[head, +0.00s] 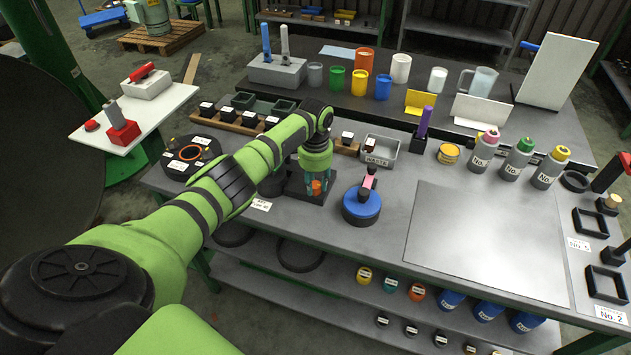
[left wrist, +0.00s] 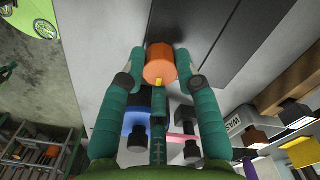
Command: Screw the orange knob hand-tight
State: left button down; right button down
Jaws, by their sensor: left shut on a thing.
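The orange knob (head: 317,187) is at the tip of my left gripper (head: 314,186), low over a dark base (head: 296,192) near the table's front edge. My right gripper is in neither view.
A blue round container (head: 361,208) with a pink-and-black piece on top stands just right of the gripper. A grey tray (head: 391,150) and a yellow-topped tin (head: 449,154) are behind. A bare metal sheet (head: 480,240) leaves free room at right.

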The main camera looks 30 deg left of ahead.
aim_at(314, 184)
pick_arm(q)
jog(key=m, duration=0.3)
jog(key=shift+s+f+m, duration=0.15)
jog(key=shift+m, duration=0.15)
jog(key=shift+a+m, duration=0.1)
jog(key=shift+m, duration=1.7)
jog(key=c, duration=0.9)
grip_release()
jog(key=shift+r, duration=0.25)
notch_tip(314, 184, up, 12)
jog(key=shift+f, duration=0.1)
